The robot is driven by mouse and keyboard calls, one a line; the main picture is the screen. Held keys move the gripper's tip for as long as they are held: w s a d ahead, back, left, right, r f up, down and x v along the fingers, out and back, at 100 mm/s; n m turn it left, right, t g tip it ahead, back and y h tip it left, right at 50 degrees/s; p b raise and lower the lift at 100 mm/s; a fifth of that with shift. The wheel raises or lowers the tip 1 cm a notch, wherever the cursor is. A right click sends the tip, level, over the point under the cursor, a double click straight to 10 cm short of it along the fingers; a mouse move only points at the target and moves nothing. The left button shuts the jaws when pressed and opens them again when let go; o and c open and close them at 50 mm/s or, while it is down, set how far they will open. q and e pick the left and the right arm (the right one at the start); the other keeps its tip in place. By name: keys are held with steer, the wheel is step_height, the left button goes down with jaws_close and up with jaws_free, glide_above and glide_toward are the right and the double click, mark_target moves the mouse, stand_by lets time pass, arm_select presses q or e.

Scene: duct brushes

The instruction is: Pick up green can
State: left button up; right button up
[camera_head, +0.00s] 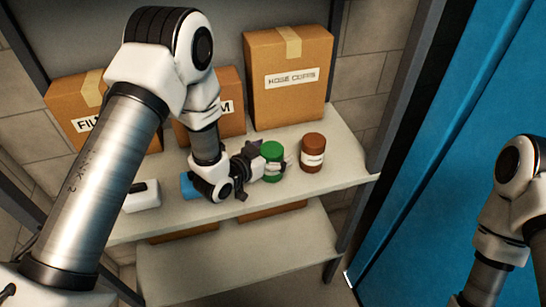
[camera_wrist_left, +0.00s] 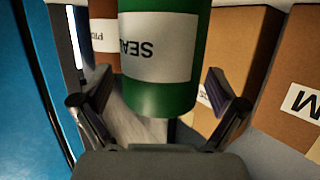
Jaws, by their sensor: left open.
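The green can (camera_head: 271,150) stands on the upper shelf board, partly hidden behind my left gripper (camera_head: 264,166) in the head view. In the left wrist view the green can (camera_wrist_left: 160,100), with a white label lettered upside down, shows large between the two fingers of my left gripper (camera_wrist_left: 158,88). The fingers are open, one on each side of the can, with a visible gap to it on both sides. My right gripper is outside both views; only part of my right arm shows.
A brown can (camera_head: 313,145) stands just right of the green one. Cardboard boxes, including a tall one (camera_head: 288,85), stand behind. A blue item (camera_head: 190,186) and a white item (camera_head: 142,197) lie left on the shelf (camera_head: 345,160). A shelf post (camera_head: 400,95) rises at the right.

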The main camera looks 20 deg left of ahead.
arm_select(q)
steer(key=shift+s+a, duration=0.15)
steer(key=shift+s, duration=0.05)
steer(key=shift+c, duration=1.4)
steer(key=shift+s+r, duration=0.1)
steer(key=c, duration=1.2)
steer(key=shift+c, duration=0.2)
